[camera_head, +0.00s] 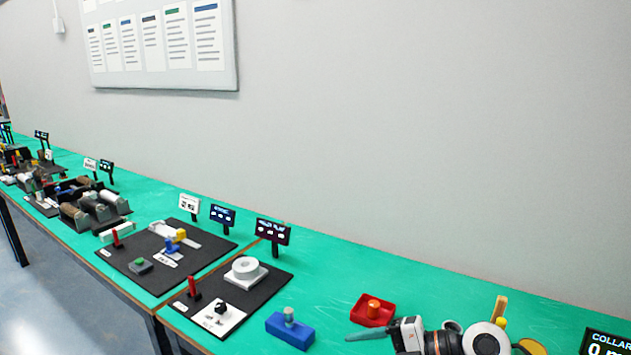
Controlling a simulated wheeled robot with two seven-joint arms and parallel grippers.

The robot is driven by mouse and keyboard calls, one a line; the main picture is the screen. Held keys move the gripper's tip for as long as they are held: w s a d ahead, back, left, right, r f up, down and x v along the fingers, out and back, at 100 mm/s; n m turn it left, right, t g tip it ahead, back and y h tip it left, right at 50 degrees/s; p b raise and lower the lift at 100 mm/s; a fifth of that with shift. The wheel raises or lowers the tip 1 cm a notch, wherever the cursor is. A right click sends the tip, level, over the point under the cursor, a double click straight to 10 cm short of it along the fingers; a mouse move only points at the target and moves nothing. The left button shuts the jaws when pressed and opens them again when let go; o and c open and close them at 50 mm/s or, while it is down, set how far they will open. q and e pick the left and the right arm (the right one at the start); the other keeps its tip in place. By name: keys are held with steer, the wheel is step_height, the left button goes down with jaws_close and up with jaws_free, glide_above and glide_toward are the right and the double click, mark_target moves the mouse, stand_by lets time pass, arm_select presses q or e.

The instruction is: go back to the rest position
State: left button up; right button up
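Neither of my grippers shows in the head view, and I cannot make out any part of my arms. The long green-topped bench (330,262) runs from the far left to the lower right along a grey wall. What my grippers are near or hold cannot be seen.
Dark mats on the bench carry small fixtures: a white round part (245,268), a red lever (193,287) and several rollers (92,205). Nearer are a blue block (290,328), a red tray (370,311) and a white-and-black device (411,334). Small signs (272,232) stand behind. Floor (45,300) lies clear at left.

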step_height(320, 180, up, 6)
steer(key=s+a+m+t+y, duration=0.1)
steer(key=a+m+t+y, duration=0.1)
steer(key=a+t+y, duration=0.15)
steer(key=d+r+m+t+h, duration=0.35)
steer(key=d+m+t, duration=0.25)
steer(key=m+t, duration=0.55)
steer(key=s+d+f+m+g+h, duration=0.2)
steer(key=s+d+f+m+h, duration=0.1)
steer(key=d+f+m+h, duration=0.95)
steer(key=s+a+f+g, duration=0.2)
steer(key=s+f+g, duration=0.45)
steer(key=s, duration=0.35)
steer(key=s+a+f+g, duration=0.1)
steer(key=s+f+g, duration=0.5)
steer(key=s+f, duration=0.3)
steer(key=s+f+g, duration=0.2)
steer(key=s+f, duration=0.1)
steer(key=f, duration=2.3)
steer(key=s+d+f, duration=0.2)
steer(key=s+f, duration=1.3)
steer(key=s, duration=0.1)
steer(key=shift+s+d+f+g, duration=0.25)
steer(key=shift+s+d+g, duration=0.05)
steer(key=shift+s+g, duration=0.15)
